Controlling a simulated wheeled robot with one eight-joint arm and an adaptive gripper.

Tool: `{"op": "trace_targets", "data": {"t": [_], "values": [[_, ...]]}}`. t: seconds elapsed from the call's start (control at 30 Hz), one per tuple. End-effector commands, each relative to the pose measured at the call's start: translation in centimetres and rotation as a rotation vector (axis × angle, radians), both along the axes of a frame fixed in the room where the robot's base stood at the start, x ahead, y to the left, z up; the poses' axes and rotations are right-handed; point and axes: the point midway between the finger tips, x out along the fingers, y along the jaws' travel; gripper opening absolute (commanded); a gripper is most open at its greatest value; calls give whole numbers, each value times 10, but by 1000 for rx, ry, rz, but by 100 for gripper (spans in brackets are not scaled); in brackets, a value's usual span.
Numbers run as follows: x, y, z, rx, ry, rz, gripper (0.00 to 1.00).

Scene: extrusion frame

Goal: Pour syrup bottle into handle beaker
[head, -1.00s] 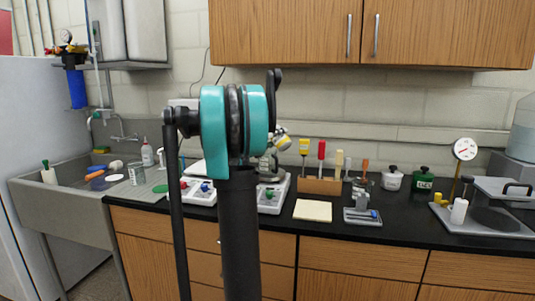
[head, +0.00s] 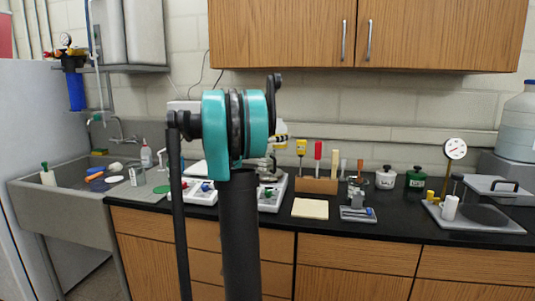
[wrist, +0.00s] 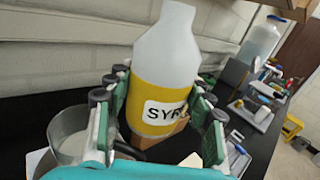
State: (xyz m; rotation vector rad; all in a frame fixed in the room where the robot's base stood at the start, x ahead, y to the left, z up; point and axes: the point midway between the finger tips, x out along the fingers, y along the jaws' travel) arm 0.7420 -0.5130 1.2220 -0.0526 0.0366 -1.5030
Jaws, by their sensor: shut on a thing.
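The syrup bottle (wrist: 165,58) is white with a yellow label reading "SYR". My gripper (wrist: 158,92) is shut on it, with green-and-grey fingers on both sides of the label. The bottle looks upright or nearly so in the wrist view. In the head view a small part of the bottle (head: 282,128) shows just right of my teal arm joint, which hides most of my gripper. A grey, round-rimmed vessel (wrist: 68,130), likely the handle beaker, stands at the lower left of the wrist view, beside the left finger.
A wooden tool block (head: 316,185) with several coloured handles stands on the black counter, with a pale pad (head: 310,208) in front. A small grey scale (head: 357,213), two lidded jars and a dial gauge (head: 455,149) are to the right. A sink (head: 70,205) is at left.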

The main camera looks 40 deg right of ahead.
Motion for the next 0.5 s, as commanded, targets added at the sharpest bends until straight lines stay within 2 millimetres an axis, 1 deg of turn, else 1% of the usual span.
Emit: {"op": "trace_targets", "data": {"t": [0.17, 0.27, 0.5], "values": [[1, 0, 1, 10, -48, 2, 18], [2, 0, 11, 12, -58, 2, 18], [1, 0, 41, 12, -57, 2, 18]]}}
